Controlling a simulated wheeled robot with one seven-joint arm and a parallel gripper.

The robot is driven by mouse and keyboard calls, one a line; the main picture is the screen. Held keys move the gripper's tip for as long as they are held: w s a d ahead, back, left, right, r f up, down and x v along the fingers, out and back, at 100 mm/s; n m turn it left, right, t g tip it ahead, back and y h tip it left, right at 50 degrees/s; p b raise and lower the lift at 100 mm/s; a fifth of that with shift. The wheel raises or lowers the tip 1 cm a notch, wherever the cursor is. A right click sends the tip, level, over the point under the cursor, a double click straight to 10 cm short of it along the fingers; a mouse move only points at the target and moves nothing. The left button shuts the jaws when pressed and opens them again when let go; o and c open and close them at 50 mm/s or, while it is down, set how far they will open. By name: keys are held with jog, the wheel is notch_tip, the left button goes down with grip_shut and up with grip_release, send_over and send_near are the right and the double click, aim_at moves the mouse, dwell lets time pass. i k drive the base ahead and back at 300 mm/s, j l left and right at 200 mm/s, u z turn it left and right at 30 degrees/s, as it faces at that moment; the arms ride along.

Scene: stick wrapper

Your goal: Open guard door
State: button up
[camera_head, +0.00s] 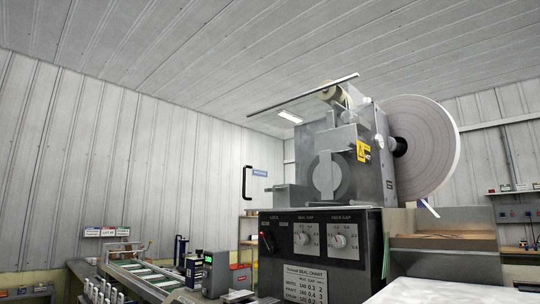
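A wrapping machine with a grey metal upper body (312,150) stands right of centre in the head view. A thin dark-edged bar (302,95) slants above the machine. I cannot tell from this view whether the guard door is open or shut. My gripper is not in view.
The black control panel (322,253) has two dials and a red-marked switch at left. A large paper reel (424,150) sits at the machine's right. A conveyor (143,272) runs at lower left. A wooden-topped block (443,240) and white surface (450,290) occupy the lower right.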

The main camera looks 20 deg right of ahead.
aim_at(245, 198)
jog(key=i+j+u, duration=0.65)
jog(key=i, duration=0.3)
jog(key=i+j+u, duration=0.35)
jog(key=i, duration=0.2)
jog(key=i+u, duration=0.3)
jog(key=i, duration=0.25)
jog(key=i+z, duration=0.35)
jog(key=i+j+z, duration=0.35)
jog(key=i, duration=0.15)
jog(key=i+j+z, duration=0.25)
jog(key=i+z, duration=0.15)
